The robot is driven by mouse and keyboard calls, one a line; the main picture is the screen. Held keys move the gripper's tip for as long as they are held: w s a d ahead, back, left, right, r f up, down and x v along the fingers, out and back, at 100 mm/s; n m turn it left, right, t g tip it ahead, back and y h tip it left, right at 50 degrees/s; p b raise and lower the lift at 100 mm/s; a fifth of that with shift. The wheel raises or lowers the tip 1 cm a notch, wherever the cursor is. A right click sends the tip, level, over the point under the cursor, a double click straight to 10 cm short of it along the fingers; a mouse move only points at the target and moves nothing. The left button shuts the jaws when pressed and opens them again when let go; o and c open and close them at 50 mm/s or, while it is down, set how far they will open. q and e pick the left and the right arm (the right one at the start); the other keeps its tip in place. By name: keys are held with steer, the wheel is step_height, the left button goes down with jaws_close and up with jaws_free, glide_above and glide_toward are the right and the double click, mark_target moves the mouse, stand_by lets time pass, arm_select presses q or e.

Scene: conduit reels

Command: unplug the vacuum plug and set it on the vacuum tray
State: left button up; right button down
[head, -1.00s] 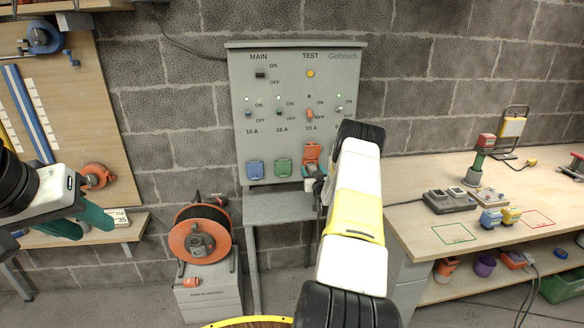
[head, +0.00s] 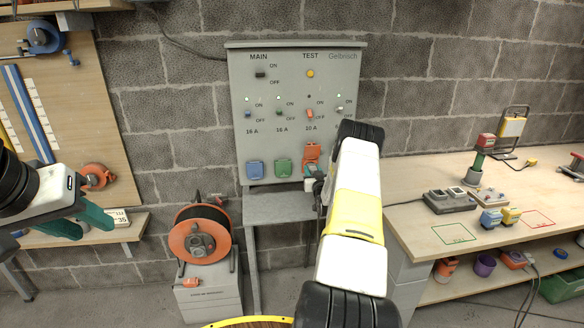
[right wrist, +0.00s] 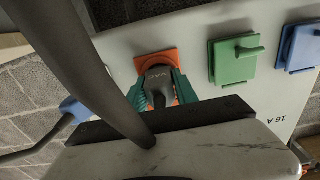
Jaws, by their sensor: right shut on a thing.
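The vacuum plug (right wrist: 158,84) is dark grey with a thick cable and pale lettering on its back. In the right wrist view it sits in front of the orange socket (right wrist: 156,62); whether its pins are inside I cannot tell. My right gripper (right wrist: 160,97) has its teal fingers shut on the plug, one on each side. In the head view the orange socket (head: 312,151) is at the panel's lower right, with my right gripper (head: 312,171) just below it. My left gripper (head: 80,224) is open and empty at the left. I cannot make out which bench marking is the vacuum tray.
Blue (head: 254,170) and green (head: 283,168) sockets are left of the orange one. A cable reel (head: 200,238) stands below left. The workbench (head: 420,228) at right has green (head: 454,234) and red (head: 537,220) outlines, with blue and yellow plugs (head: 500,217) between.

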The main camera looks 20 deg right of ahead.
steer(key=shift+v, duration=3)
